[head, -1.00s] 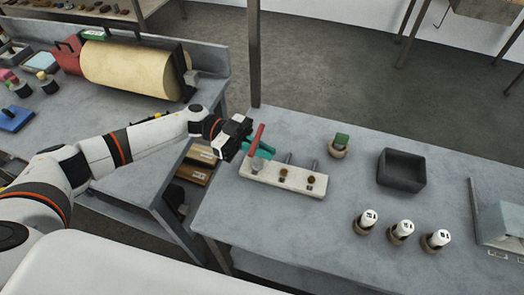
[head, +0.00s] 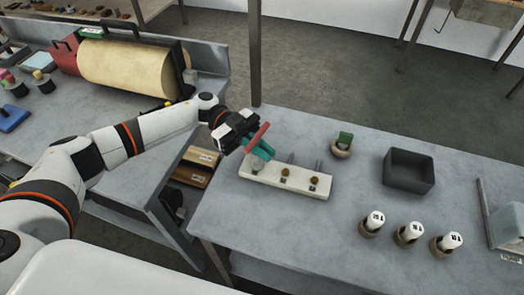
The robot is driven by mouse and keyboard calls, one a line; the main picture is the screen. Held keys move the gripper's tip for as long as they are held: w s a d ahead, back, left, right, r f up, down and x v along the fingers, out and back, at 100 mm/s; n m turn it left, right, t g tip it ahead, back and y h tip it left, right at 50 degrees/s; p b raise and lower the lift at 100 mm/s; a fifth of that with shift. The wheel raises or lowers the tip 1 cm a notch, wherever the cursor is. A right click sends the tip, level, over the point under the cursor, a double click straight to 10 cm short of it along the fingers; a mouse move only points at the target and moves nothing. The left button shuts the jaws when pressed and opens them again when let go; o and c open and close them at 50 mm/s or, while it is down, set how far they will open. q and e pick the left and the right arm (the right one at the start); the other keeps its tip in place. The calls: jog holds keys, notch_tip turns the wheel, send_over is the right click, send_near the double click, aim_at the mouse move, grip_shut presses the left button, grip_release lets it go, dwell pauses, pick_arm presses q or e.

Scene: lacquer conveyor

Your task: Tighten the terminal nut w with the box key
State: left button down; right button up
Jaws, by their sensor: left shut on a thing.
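A white terminal strip (head: 300,185) lies at the left of the right-hand table. Two brown nuts (head: 285,172) (head: 314,181) and two thin upright posts show on its middle and right. A grey round piece (head: 257,166) sits at its left end; I cannot tell whether it is the key's socket or part of the terminal. My left gripper (head: 260,147), with teal fingers, is shut on the box key, whose red bar (head: 257,136) slants up to the right above that end. The key's lower part is hidden, and which nut is w cannot be read. My right gripper is out of view.
A green-topped piece (head: 345,140) in a round holder and a dark open box (head: 409,168) stand behind. Several white-capped pieces (head: 376,219) in round holders stand at front right. A large cream cylinder (head: 125,70) lies on the left bench. Table front is clear.

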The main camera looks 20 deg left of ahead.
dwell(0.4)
pick_arm(q)
jog(key=m+g+y+b, duration=0.2)
jog(key=g+b, duration=0.1)
jog(key=shift+s+f, duration=0.1)
jog(key=shift+a+m+g+y+b, duration=0.1)
jog(key=shift+m+g+y+b, duration=0.25)
jog(key=shift+m+g, duration=0.15)
jog(key=shift+m+g+y+b, duration=0.4)
jog(key=shift+g+b, duration=0.1)
jog(key=shift+b, duration=0.2)
jog(key=shift+s+m+g+y+b, duration=0.1)
jog(key=shift+m+g+y+b, duration=0.45)
jog(key=shift+b, duration=0.1)
jog(key=shift+r+p, duration=1.55)
jog(key=shift+r, duration=0.1)
